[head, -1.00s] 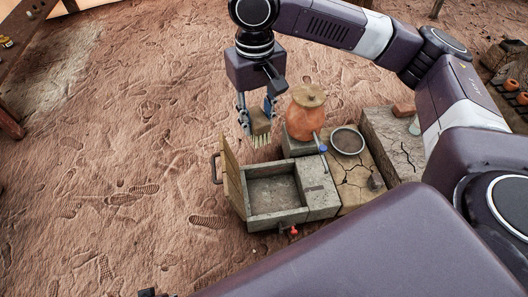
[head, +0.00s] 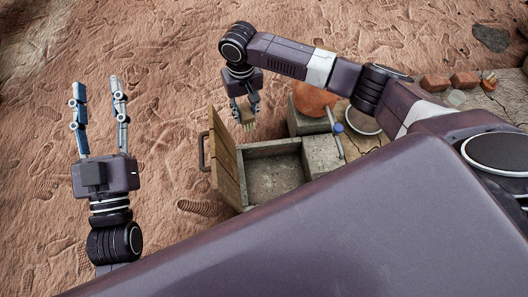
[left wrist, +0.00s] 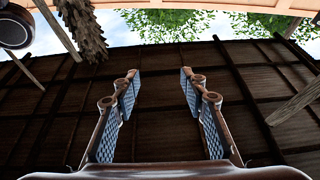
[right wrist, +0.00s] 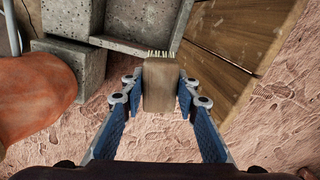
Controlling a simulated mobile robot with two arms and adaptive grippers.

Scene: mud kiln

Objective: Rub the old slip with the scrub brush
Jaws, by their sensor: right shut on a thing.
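My right gripper (head: 244,105) is shut on the scrub brush (right wrist: 161,88), a wooden block with pale bristles. The bristles (head: 248,123) show just behind the grey trough in the head view. In the right wrist view they point toward the trough and its wooden board; I cannot tell whether they touch anything. The grey trough (head: 275,178) looks empty, with the wooden board (head: 226,160) at its left side. I cannot make out the old slip for certain. My left gripper (head: 99,88) is open and empty, fingers upward, out to the left; its fingers also show in the left wrist view (left wrist: 160,90).
An orange clay jar (head: 312,100) stands on a grey block right of the brush. A blue-topped rod (head: 338,131) and a round pan (head: 362,119) are beside the trough. Bricks (head: 450,81) lie at the back right. Bare sandy ground is free on the left.

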